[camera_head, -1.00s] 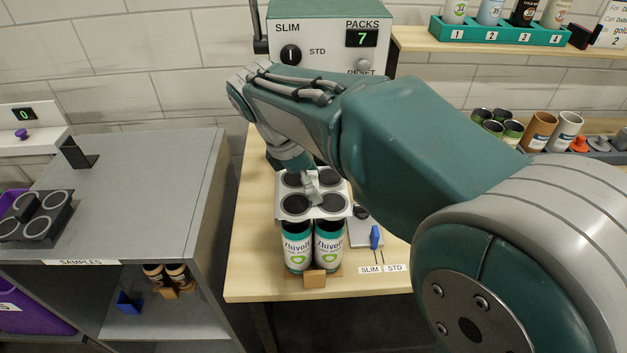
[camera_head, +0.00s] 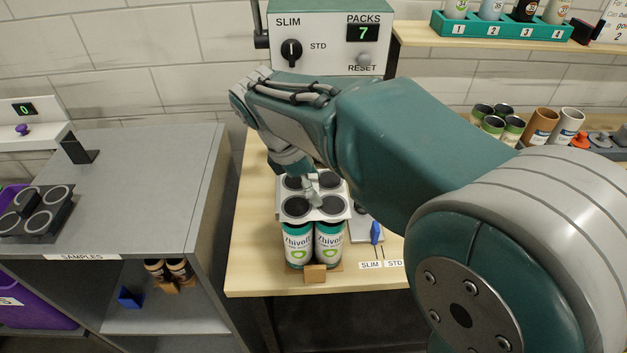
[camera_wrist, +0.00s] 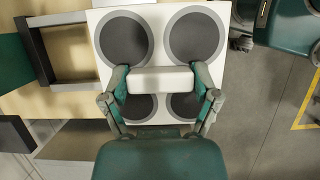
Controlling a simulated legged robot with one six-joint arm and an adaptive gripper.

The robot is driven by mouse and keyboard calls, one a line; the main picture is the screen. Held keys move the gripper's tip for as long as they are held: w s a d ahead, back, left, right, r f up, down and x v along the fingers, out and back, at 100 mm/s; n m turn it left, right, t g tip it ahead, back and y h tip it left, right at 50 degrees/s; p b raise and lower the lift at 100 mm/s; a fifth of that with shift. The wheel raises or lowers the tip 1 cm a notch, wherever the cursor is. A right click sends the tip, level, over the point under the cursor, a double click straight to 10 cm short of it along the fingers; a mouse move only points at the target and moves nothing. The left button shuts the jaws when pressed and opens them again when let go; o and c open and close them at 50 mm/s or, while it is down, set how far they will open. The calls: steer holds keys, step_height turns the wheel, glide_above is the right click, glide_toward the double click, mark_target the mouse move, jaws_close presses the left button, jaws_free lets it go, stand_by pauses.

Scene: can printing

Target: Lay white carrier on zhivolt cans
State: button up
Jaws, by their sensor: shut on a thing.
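The white carrier (camera_head: 313,214) is a flat plate with round dark holes in a two-by-two layout. It lies level at the tops of the Zhivolt cans (camera_head: 298,246), which stand upright in teal and white on a small wooden base. I cannot tell whether the plate is seated on the rims or just above them. My gripper (camera_head: 314,195) is over the carrier's middle. In the wrist view, my gripper (camera_wrist: 161,80) is shut on the white bar at the centre of the carrier (camera_wrist: 161,17). The rear cans are mostly hidden.
A blue lever (camera_head: 376,232) by the SLIM and STD labels stands right of the cans. The packs counter box (camera_head: 330,40) is behind. A grey samples shelf (camera_head: 140,190) is at left, with a dark four-ring carrier (camera_head: 40,212) on top. Bare wood lies left of the cans.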

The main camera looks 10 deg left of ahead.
steer(key=shift+f, duration=0.55)
steer(key=o, duration=0.7)
steer(key=v, duration=1.2)
steer(key=shift+a+f, duration=0.1)
